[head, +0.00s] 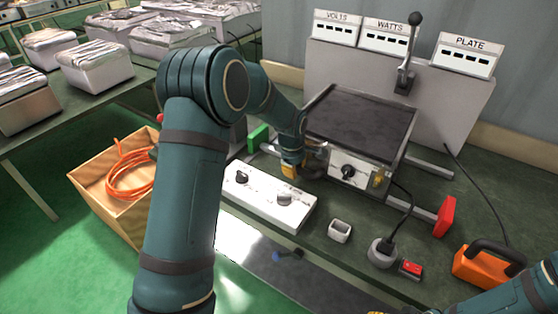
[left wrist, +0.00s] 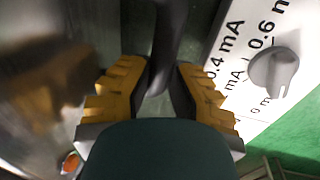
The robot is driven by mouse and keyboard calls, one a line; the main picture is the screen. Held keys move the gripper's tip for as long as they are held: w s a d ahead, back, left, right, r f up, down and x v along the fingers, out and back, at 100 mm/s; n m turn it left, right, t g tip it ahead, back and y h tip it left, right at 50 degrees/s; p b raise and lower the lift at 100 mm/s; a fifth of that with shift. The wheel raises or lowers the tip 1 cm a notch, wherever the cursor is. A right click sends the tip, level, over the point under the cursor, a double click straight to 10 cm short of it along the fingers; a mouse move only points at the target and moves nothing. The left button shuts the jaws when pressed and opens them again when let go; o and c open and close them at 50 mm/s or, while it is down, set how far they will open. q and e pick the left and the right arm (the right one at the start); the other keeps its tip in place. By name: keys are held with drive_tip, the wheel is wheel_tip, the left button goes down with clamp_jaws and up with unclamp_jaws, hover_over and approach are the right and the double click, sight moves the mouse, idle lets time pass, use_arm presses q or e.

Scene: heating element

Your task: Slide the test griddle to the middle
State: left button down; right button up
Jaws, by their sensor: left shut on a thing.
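The test griddle (head: 362,118) has a flat dark plate and a pale front panel with a black knob. It sits on metal rails between a green end block (head: 257,138) and a red end block (head: 446,217), apart from both. My left gripper (head: 291,170) is at its front left corner and hides that part. In the left wrist view the yellow-padded fingers (left wrist: 155,92) are shut on a dark bar (left wrist: 168,40), which appears to be the griddle's handle. Only a yellow bit of my right gripper (head: 377,312) shows at the bottom edge.
A white knob box (head: 268,197) lies in front of the griddle; its knob and scale show in the left wrist view (left wrist: 275,72). Meters and a lever are behind.

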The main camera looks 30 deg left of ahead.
use_arm(q)
drive_tip(key=shift+s+d+f, duration=0.15)
drive_tip(key=shift+d, duration=0.55)
drive_tip(key=shift+a, duration=0.1)
drive_tip(key=c, duration=1.1)
unclamp_jaws()
drive_tip(key=shift+r, duration=0.35)
drive_tip(key=r, duration=0.3)
drive_tip(key=s+r, duration=0.1)
drive_tip(key=r, duration=0.3)
drive_tip(key=s+r, duration=0.1)
drive_tip(key=r, duration=0.3)
drive_tip(key=shift+a, duration=0.1)
